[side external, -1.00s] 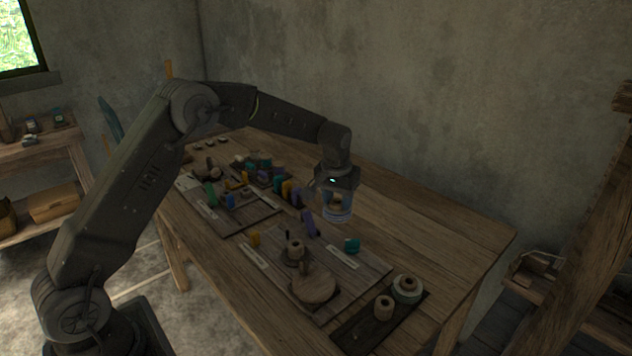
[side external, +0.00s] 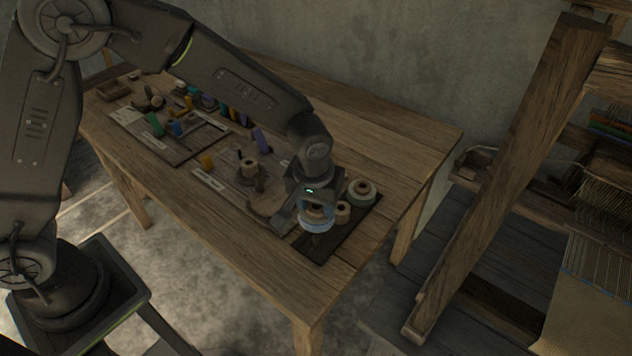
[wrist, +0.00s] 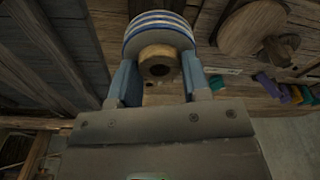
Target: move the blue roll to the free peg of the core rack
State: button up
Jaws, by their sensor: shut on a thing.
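My gripper (side external: 313,208) is shut on the blue roll (side external: 316,223), a blue-and-white banded roll with a wooden core. In the wrist view the roll (wrist: 160,24) sits between the two fingers of my gripper (wrist: 160,80), with the open end of its core facing the camera. The core rack (side external: 322,247) is a dark flat board at the near right end of the table. The roll hangs over the left part of this board; I cannot tell its exact height. The free peg is not visible; the roll and gripper cover that area.
On the rack, a small bare core (side external: 343,212) stands close to the right of the held roll, and a pale green-edged roll (side external: 361,191) behind it. A wooden board (side external: 222,174) with a round disc lies left. The table's back right is clear; a loom (side external: 510,150) stands right.

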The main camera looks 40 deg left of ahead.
aim_at(317, 235)
jog(key=shift+f, duration=3.55)
jog(key=shift+f, duration=0.7)
jog(key=o, duration=1.2)
jog(key=shift+o, duration=0.2)
jog(key=shift+r, duration=0.1)
jog(key=shift+r, duration=3.4)
jog(key=shift+r, duration=0.1)
